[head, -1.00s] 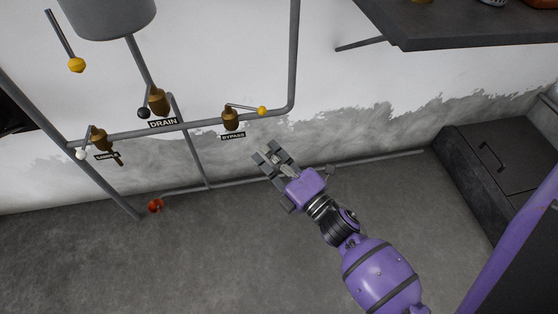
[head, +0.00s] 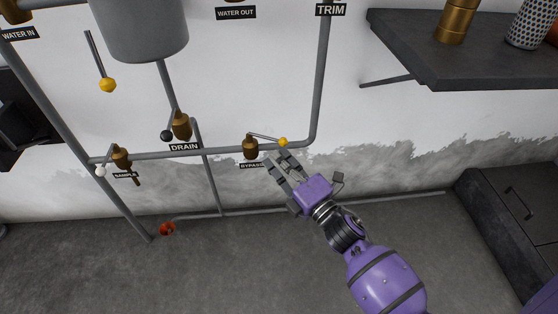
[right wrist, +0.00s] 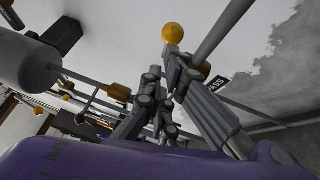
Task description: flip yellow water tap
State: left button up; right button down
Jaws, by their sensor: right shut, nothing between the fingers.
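The yellow tap is the brass BYPASS valve (head: 250,147) on the grey pipe, with a thin lever ending in a yellow ball knob (head: 283,142). The lever points right, nearly level. My right gripper (head: 279,158) is just below the knob, shut and empty. In the right wrist view the yellow knob (right wrist: 173,33) shows just beyond the fingertips of my right gripper (right wrist: 163,75); whether they touch it I cannot tell. A second yellow ball (head: 108,85) hangs on a rod beside the grey tank. My left gripper is not in view.
The DRAIN valve (head: 181,126) has a black knob and the SAMPLE valve (head: 122,157) a white one. A grey tank (head: 140,25) hangs at upper left. A dark shelf (head: 470,65) juts out at upper right. A red valve wheel (head: 167,229) is near the floor.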

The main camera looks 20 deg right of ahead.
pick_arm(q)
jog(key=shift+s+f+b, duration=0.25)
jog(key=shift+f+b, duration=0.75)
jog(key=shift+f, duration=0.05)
pick_arm(e)
jog(key=w+d+n+g+y, duration=0.1)
jog(key=y, duration=0.1)
jog(key=w+d+n+g+y, duration=0.1)
jog(key=d+y, duration=0.1)
jog(key=w+d+n+g+y, duration=0.1)
jog(key=d+n+y, duration=0.1)
jog(key=shift+w+y, duration=0.15)
jog(key=shift+y, duration=0.15)
